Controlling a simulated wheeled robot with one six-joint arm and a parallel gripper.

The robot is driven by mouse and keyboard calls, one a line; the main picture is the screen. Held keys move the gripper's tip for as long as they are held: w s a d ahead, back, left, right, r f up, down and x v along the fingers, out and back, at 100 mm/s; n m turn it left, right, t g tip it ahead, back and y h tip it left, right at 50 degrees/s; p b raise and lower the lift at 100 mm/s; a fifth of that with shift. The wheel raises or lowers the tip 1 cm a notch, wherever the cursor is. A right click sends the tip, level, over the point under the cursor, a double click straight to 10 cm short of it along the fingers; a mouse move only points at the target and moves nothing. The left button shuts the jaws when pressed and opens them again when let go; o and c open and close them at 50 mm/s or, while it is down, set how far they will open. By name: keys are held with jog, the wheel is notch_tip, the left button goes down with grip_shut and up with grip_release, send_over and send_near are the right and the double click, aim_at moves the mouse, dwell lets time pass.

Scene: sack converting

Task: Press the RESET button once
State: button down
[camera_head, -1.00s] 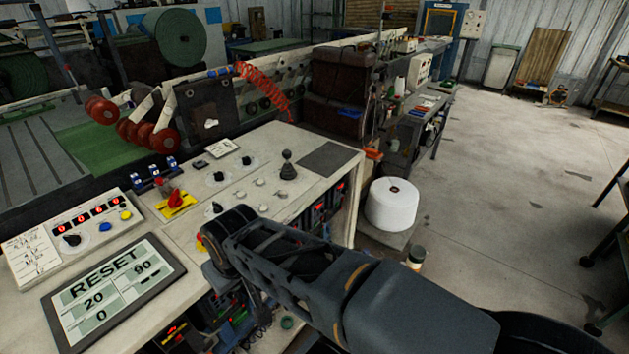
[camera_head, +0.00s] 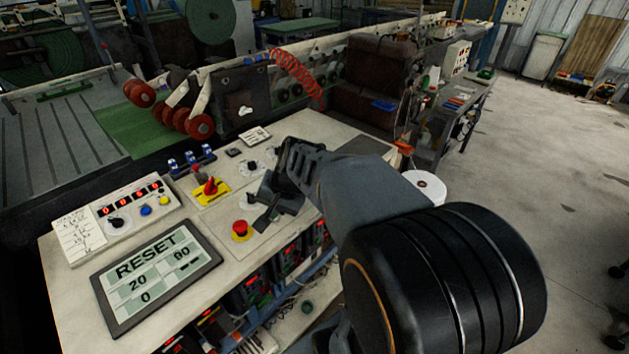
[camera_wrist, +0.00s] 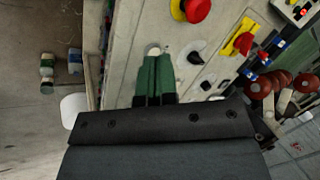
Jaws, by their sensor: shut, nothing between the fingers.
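A tilted screen (camera_head: 157,272) on the console's left front shows the word RESET with 20, 90 and 0 under it. Behind it, the counter box (camera_head: 118,220) has a red digit display, a black knob, a blue button (camera_head: 146,211) and a yellow button (camera_head: 163,199). I cannot read any label by these buttons. My gripper (camera_head: 262,222) is shut and empty, over the console to the right of the screen and the counter box. Its closed green-padded fingers (camera_wrist: 155,68) show in the wrist view, close to the panel. They hide part of it.
A red mushroom button (camera_head: 240,230) on a yellow base stands just left of my gripper; it also shows in the wrist view (camera_wrist: 196,9). A yellow-and-red switch (camera_head: 211,188) sits behind it. A white roll (camera_head: 426,186) is partly hidden behind my arm.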

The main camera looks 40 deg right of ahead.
jog(key=w+d+r+m+t+p, duration=0.1)
jog(key=w+d+m, duration=0.3)
jog(key=d, duration=0.5)
jog(key=w+d+r+m+t+p, duration=0.1)
jog(key=w+d+m+t+p, duration=0.2)
jog(key=d+m, duration=0.6)
jog(key=shift+w+d+r+m+t+y, duration=0.3)
jog(key=shift+w+y, duration=0.1)
jog(key=shift+w, duration=0.5)
jog(key=shift+f, duration=0.15)
notch_tip(320, 180, down, 9)
jog(key=b, duration=0.7)
jog(key=shift+f+b, duration=0.2)
jog(key=shift+b, duration=0.3)
